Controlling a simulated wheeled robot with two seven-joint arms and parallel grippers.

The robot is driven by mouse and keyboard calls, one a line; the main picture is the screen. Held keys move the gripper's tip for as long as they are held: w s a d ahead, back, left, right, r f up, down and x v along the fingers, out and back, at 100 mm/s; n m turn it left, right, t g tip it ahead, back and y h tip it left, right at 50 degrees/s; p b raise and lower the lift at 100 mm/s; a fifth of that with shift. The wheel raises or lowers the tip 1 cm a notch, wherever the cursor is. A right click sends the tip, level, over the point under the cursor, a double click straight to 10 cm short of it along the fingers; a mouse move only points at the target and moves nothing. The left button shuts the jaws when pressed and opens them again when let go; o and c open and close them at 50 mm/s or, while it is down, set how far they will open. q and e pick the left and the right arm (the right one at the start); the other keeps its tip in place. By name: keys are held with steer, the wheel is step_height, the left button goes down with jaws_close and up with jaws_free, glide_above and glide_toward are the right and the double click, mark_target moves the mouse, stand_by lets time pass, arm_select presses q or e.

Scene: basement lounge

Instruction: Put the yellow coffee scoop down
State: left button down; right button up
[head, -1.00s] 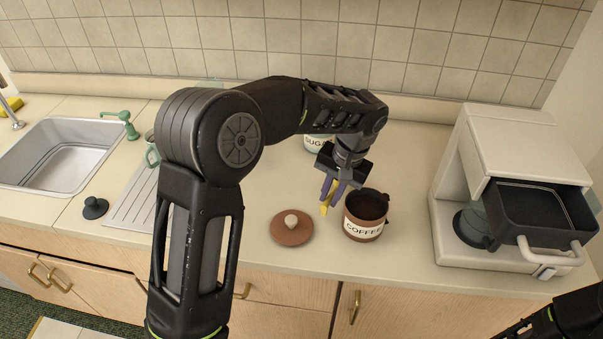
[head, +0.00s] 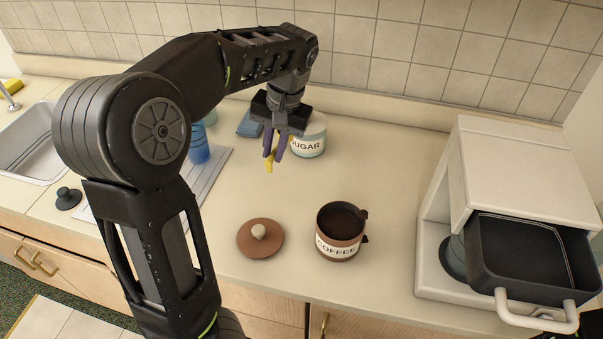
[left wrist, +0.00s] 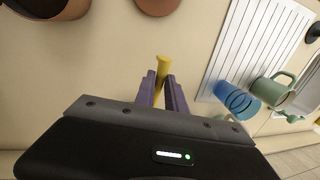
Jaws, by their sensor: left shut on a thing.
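The yellow coffee scoop (head: 269,164) is between the purple fingers of my left gripper (head: 274,150), which is shut on it. In the left wrist view the scoop (left wrist: 162,66) sticks out past the fingertips (left wrist: 160,88); most of it is hidden by the fingers. The gripper is over the counter (head: 215,185), in front of and left of the sugar canister (head: 310,140). I cannot tell whether the scoop touches the counter. My right gripper is not in view.
The open coffee canister (head: 340,230) and its brown lid (head: 260,239) stand nearer the front. A blue cup (head: 199,146) is on the drying mat at left. The middle counter is clear.

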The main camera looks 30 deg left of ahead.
arm_select(q)
steer(key=shift+s+a, duration=0.1)
steer(key=shift+a, duration=0.25)
steer(key=shift+s+a+r, duration=0.1)
steer(key=shift+a+r, duration=0.05)
steer(key=shift+a, duration=0.05)
steer(key=shift+s, duration=0.1)
steer(key=shift+f, duration=3.15)
steer(key=shift+f+p, duration=0.3)
steer(key=shift+f, duration=1.55)
steer(key=shift+f, duration=0.1)
